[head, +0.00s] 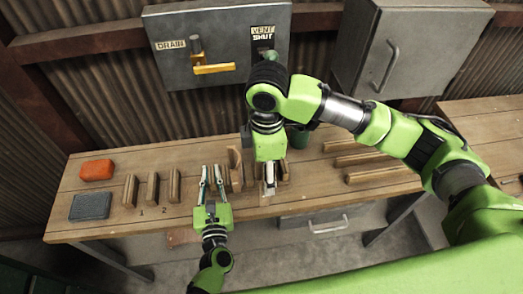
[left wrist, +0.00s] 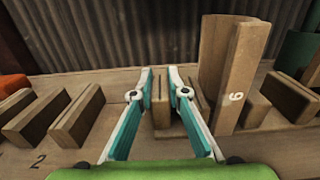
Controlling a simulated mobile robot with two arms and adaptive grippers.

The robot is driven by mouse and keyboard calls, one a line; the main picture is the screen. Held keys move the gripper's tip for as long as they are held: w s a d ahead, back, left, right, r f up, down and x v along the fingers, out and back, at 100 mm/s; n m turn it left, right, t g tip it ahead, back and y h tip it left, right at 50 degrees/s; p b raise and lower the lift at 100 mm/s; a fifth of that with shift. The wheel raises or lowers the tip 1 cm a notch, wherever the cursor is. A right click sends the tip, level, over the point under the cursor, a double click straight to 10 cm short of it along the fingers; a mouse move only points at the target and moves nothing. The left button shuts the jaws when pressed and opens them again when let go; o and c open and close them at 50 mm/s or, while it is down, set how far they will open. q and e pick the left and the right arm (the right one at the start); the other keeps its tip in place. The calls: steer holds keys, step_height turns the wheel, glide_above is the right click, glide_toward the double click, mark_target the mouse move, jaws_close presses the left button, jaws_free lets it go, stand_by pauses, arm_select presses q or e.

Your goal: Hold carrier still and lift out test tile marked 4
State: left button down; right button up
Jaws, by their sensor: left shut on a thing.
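My left gripper (head: 211,178) is shut on a slotted wooden block, with one finger on each side; in the left wrist view the block (left wrist: 161,106) stands upright between the fingers. The number 4 is not readable in either view. My right gripper (head: 268,187) points down over the bench, right of the tall piece. Its arm covers what is there, and I cannot tell whether it is open or shut.
Several wooden blocks (head: 152,187) stand left of the left gripper, above bench numbers 1 and 2. An orange block (head: 97,170) and a grey block (head: 90,205) lie at the bench's left end. Wooden strips (head: 370,159) lie right. A green cup (head: 298,138) stands behind the right arm.

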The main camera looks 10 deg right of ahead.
steer(key=s, duration=1.1)
steer(key=shift+s, duration=0.15)
arm_select(q)
steer(key=c, duration=1.9)
jaws_free()
steer(key=s, duration=1.2)
